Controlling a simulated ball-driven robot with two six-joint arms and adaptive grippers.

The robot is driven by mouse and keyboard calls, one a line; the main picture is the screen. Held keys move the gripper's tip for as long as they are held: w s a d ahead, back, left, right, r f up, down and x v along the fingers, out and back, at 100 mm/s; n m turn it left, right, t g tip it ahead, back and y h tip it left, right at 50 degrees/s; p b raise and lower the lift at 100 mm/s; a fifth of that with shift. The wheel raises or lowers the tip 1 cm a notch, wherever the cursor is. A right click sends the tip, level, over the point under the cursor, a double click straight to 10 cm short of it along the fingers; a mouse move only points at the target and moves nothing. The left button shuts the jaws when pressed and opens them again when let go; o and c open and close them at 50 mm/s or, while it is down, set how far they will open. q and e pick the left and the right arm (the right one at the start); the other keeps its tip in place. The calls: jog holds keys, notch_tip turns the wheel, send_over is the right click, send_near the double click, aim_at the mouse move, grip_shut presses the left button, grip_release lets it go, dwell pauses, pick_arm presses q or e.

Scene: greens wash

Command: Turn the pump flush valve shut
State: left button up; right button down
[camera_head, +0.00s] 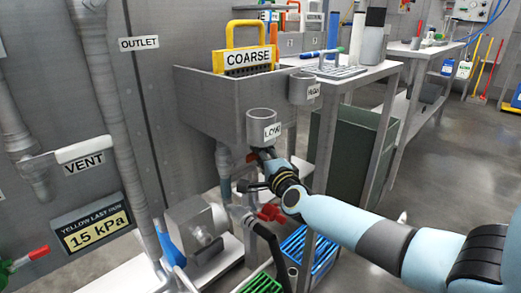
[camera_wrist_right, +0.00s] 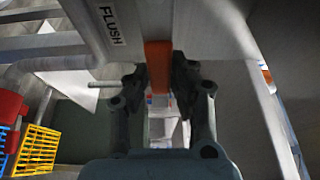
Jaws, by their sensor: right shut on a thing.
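The flush valve handle (camera_wrist_right: 158,62) is an orange-red lever in the right wrist view, just right of a white FLUSH label (camera_wrist_right: 110,25). My right gripper (camera_wrist_right: 160,82) is shut on this lever, with one finger on each side. In the head view my right gripper (camera_head: 264,160) is under the grey LOW cup (camera_head: 260,128), at the front of the grey tank. Only a small red bit of the handle (camera_head: 252,158) shows there; the rest is hidden.
A grey pump (camera_head: 198,225) stands on a white base below the tank (camera_head: 212,105). A red-handled valve (camera_head: 270,213), a dark hose and green and blue crates (camera_head: 318,245) are below my right arm. A yellow COARSE screen (camera_head: 248,50) stands in the tank.

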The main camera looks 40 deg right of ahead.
jog(key=shift+f, duration=0.2)
dwell(0.3)
jog(key=c, duration=1.2)
grip_release()
jog(key=shift+o, duration=0.2)
jog(key=v, duration=1.2)
jog(key=shift+r, duration=0.1)
